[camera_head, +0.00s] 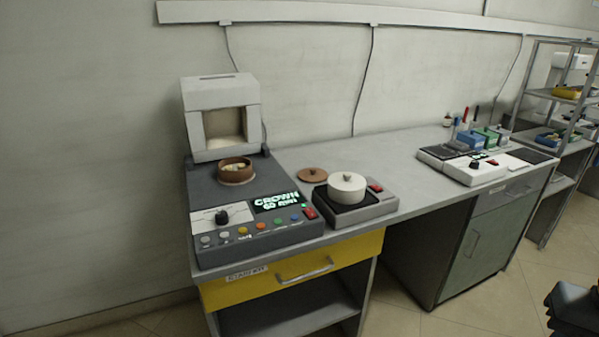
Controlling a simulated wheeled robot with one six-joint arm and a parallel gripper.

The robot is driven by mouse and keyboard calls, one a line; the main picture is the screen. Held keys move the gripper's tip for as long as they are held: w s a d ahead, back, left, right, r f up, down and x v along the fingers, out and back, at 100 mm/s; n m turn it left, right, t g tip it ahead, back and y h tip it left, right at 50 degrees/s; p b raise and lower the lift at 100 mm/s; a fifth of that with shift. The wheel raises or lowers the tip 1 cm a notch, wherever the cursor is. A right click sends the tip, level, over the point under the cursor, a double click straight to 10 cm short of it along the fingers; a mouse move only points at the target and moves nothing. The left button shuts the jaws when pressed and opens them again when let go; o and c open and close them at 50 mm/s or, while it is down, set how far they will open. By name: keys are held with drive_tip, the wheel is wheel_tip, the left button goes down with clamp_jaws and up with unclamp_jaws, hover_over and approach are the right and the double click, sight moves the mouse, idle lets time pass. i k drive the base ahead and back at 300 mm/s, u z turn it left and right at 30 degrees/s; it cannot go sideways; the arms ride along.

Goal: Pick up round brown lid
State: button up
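The round brown lid (312,174) lies flat on the grey bench top, with a small knob on its upper side. It is between the dark machine on the left and a small grey hot plate on the right. A dark blocky shape (573,308) at the lower right corner seems to be the end of my arm with my gripper. It is cut off by the frame edge, far from the lid, and its fingers cannot be made out.
A white lidded pot (347,187) stands on the hot plate (372,208), close to the lid. A brown round container (235,170) with pale pieces inside sits on the dark machine (268,222). Bench space behind and right of the lid is clear. A yellow drawer (290,272) is below.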

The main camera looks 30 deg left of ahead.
sight(312, 175)
drive_tip(key=u, duration=0.5)
drive_tip(key=i, duration=0.55)
drive_tip(key=u, duration=0.65)
